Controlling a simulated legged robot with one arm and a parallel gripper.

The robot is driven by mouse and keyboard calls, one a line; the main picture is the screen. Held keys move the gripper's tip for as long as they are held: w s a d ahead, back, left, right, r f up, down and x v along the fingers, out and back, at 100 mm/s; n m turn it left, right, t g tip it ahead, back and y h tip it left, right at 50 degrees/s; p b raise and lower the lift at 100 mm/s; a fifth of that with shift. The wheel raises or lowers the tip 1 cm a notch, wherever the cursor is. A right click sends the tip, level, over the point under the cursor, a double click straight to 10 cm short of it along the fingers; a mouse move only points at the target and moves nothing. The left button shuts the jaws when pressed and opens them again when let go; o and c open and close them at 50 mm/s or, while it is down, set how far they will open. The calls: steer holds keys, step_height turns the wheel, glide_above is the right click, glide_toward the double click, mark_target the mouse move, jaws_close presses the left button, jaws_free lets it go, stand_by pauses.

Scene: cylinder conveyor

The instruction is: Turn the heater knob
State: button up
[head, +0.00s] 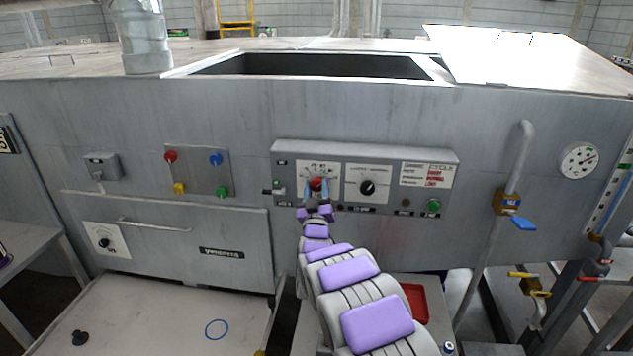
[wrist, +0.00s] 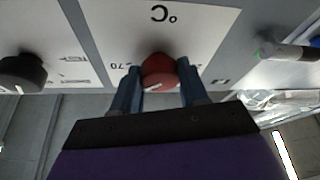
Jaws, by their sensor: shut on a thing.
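The heater knob is a round red knob (head: 317,184) on a white dial plate at the left of the grey control panel (head: 392,152). My gripper (head: 317,189) reaches it from below, with one blue finger on each side, and is shut on it. In the wrist view, which is upside down, the red knob (wrist: 159,72) sits between the fingertips and carries a white pointer mark. The plate shows "°C" and a "70" mark near the left finger. The knob's lower side is partly hidden by the fingers.
A black knob (head: 367,188) is right of the red one, and a small lever switch (head: 273,191) is left of it. A green button (head: 433,206) is at the panel's right. A pipe with a blue-handled valve (head: 524,223) stands further right. A clear container (head: 143,40) stands on top.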

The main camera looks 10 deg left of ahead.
steer(key=shift+r+n+g+y+p, duration=0.1)
steer(key=shift+n+g+y+p, duration=0.3)
steer(key=shift+n, duration=0.75)
steer(key=shift+r+n+g+y+p, duration=0.1)
steer(key=shift+n+y+p, duration=0.3)
steer(key=shift+n+y, duration=0.55)
steer(key=shift+f+n, duration=0.1)
steer(key=shift+n, duration=0.3)
steer(key=o, duration=1.1)
steer(key=shift+a, duration=0.25)
steer(key=shift+c, duration=0.2)
steer(key=shift+d, duration=0.1)
steer(key=shift+s+d, duration=0.1)
steer(key=shift+s+f, duration=0.15)
steer(key=shift+s, duration=0.1)
steer(key=p+v, duration=0.1)
steer(key=v, duration=1.5)
steer(key=shift+s, duration=0.3)
